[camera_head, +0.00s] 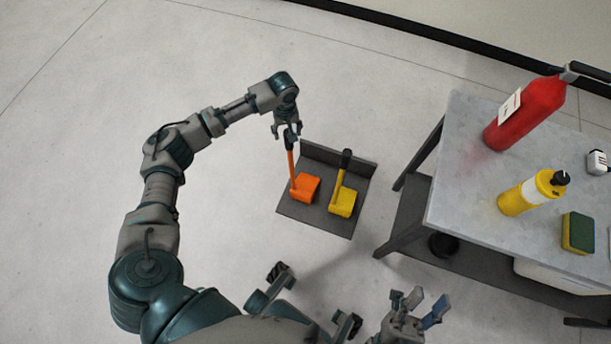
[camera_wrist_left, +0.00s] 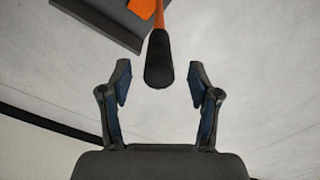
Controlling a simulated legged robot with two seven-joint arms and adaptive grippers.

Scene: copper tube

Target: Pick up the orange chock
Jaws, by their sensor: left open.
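The orange chock (camera_head: 305,188) sits on a dark grey tray (camera_head: 330,222) on the floor, its handle rising toward my left gripper (camera_head: 286,128). In the left wrist view the black handle end (camera_wrist_left: 159,60) lies centred between the spread fingertips of my left gripper (camera_wrist_left: 157,82), with visible gaps on both sides. The orange block shows only partly at the top there (camera_wrist_left: 141,8). My left gripper is open and holds nothing. My right gripper (camera_head: 419,300) is low in the head view, fingers apart and empty, away from the chock.
A yellow chock (camera_head: 342,202) with a black-ended handle sits right of the orange one. A raised wall (camera_head: 352,160) backs the tray. A table (camera_head: 465,150) at the right carries a red extinguisher (camera_head: 525,112), a yellow bottle (camera_head: 530,193) and a sponge (camera_head: 577,232). Floor left of the tray is clear.

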